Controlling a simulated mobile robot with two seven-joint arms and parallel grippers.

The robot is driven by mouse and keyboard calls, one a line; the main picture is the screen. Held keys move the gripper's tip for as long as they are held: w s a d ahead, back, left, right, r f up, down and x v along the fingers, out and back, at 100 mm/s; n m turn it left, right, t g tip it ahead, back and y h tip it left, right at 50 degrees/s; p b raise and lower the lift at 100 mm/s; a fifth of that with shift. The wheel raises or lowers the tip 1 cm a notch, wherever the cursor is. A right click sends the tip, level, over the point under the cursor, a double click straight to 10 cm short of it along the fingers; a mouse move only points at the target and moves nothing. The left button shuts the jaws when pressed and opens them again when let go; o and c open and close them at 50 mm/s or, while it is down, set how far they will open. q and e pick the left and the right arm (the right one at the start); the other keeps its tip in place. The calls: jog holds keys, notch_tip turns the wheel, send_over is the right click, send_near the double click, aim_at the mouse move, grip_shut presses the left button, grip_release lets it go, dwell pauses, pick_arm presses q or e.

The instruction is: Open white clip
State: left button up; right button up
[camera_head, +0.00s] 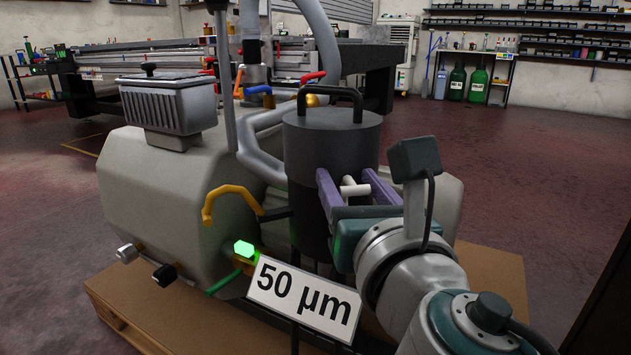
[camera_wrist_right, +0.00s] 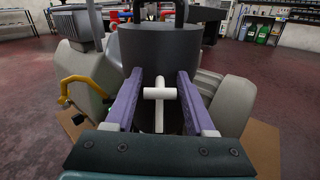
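The white clip (camera_head: 354,188) is a small T-shaped handle at the side of a dark grey cylindrical canister (camera_head: 322,137). In the right wrist view the clip (camera_wrist_right: 160,94) has a crossbar on top and a stem running down, in front of the canister (camera_wrist_right: 160,48). My right gripper (camera_head: 345,176) is open, with its purple fingers on either side of the clip. In the right wrist view a gap shows between each finger of the gripper (camera_wrist_right: 159,78) and the clip. The lower end of the stem is partly hidden. My left gripper is not in view.
The canister has a black top handle (camera_head: 330,96) and stands beside a large beige tank (camera_head: 160,195) on a pallet (camera_head: 495,280). A yellow handle (camera_head: 229,193), a green light (camera_head: 243,248) and a "50 µm" sign (camera_head: 305,298) are near. Open floor lies right.

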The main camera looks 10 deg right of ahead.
jog(key=c, duration=0.7)
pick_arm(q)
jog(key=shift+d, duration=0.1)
pick_arm(e)
grip_shut()
